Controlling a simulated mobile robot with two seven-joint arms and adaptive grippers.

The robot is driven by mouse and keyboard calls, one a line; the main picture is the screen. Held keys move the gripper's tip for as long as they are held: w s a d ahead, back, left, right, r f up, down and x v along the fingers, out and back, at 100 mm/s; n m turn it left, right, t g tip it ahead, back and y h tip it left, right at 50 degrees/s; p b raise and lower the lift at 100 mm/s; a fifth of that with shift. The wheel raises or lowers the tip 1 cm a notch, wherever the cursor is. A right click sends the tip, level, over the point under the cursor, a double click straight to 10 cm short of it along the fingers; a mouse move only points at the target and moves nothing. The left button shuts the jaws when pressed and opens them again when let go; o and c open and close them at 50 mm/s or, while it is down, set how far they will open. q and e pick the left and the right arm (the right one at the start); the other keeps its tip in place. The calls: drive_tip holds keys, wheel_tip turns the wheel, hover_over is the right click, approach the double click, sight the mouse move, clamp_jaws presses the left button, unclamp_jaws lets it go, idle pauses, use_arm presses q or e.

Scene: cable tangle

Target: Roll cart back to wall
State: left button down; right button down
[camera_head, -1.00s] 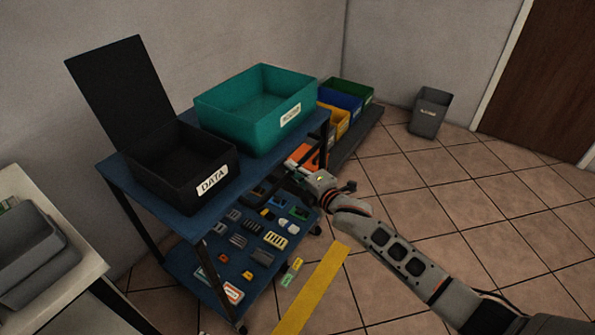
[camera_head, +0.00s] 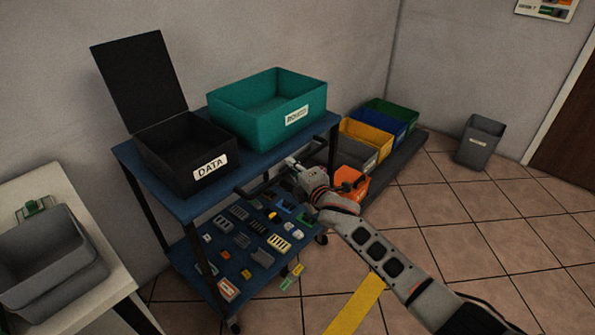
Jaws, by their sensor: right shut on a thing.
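The blue two-shelf cart (camera_head: 190,208) stands at the left-centre, near the grey wall (camera_head: 250,40). It carries a black DATA box (camera_head: 185,165) with its lid up and a teal bin (camera_head: 262,125) on top. Its lower shelf (camera_head: 205,292) holds several small connectors and parts. My right gripper (camera_head: 298,172) is at the cart's front side, shut on the dark handle bar (camera_head: 252,187); its fingertips are small and partly hidden. My left gripper is not in view.
A row of coloured bins (camera_head: 365,132) stands on a dark low platform (camera_head: 412,150) right of the cart, with an orange bin (camera_head: 347,183) nearby. A grey waste bin (camera_head: 480,145) stands farther right. A white table (camera_head: 35,185) is at left. Tiled floor is open at right.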

drive_tip(key=shift+a+r, duration=0.15)
drive_tip(key=shift+r, duration=0.1)
drive_tip(key=c, duration=2.5)
unclamp_jaws()
drive_tip(key=o, duration=0.5)
drive_tip(key=shift+w+a+f, duration=0.1)
drive_tip(key=shift+w, duration=0.05)
drive_tip(key=shift+c, duration=0.2)
drive_tip(key=shift+f, duration=0.15)
drive_tip(key=shift+s+d, duration=0.3)
drive_tip(key=shift+s, duration=0.05)
drive_tip(key=v, duration=1.1)
drive_tip(key=shift+r, duration=0.2)
